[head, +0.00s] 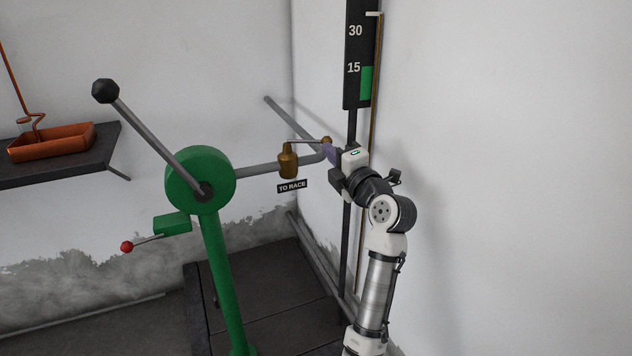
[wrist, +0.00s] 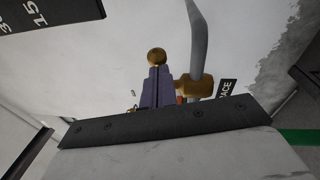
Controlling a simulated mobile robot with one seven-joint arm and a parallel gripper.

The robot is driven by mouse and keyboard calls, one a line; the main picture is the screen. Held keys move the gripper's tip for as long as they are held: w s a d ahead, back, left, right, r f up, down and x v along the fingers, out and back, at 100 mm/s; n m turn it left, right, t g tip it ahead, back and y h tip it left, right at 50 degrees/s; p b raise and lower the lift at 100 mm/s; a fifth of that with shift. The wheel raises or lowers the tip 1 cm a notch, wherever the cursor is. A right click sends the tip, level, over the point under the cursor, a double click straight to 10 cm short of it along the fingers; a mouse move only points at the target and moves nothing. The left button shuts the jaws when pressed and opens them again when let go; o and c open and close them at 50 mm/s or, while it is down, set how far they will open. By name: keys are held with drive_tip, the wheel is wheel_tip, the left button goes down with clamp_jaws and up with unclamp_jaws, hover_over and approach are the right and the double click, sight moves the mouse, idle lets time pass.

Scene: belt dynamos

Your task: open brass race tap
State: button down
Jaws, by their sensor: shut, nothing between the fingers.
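The brass race tap (head: 288,161) sits on a grey pipe above a "TO RACE" label in the head view. Its thin lever runs level to the right and ends in a round brass knob (head: 326,140). My gripper (head: 329,150) is at the knob end of the lever, its purple fingers shut with nothing between them. In the wrist view, the knob (wrist: 157,56) shows just past the tips of my gripper (wrist: 157,69). Whether they touch is unclear.
A green wheel (head: 187,178) on a post has a long black-knobbed crank and a small red-knobbed lever (head: 127,246). A black gauge (head: 357,60) with a green bar stands behind my gripper. A shelf (head: 110,145) holds an orange tray (head: 50,143) at left. White walls meet behind the pipe.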

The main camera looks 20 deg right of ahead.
drive_tip(key=shift+w+d+b, duration=0.95)
drive_tip(key=shift+w+b, duration=0.3)
drive_tip(key=shift+b, duration=0.75)
